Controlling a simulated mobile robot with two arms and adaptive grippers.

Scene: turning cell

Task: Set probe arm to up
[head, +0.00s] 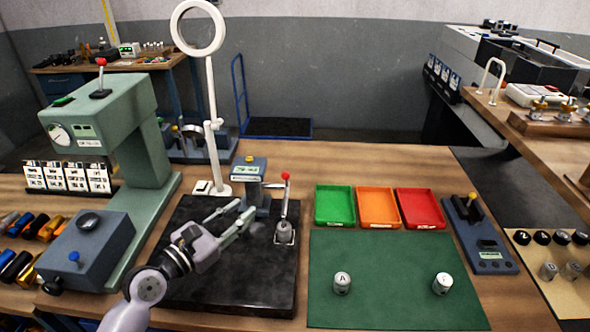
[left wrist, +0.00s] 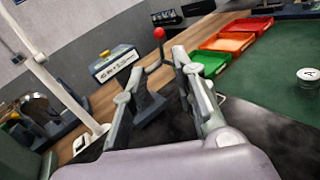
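The gauge with the probe arm stands on a black slab (head: 190,285). Its blue-grey head with a small display (head: 248,170) also shows in the left wrist view (left wrist: 115,64). The probe arm has a red ball knob (head: 285,177) at its top, and its thin rod reaches down toward a grey cylindrical part (head: 284,232) on a pale seat. My left gripper (head: 240,215) is open and empty, low over the slab, left of the part and in front of the gauge column. In the left wrist view the red knob (left wrist: 159,33) shows beyond the parted fingertips. My right gripper is not in view.
A white ring lamp (head: 210,110) stands behind the slab, and a green press (head: 140,130) at left. Green, orange and red trays (head: 377,226) lie behind a green mat (head: 390,300) bearing two labelled cylinders. A blue device (head: 490,262) stands at right.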

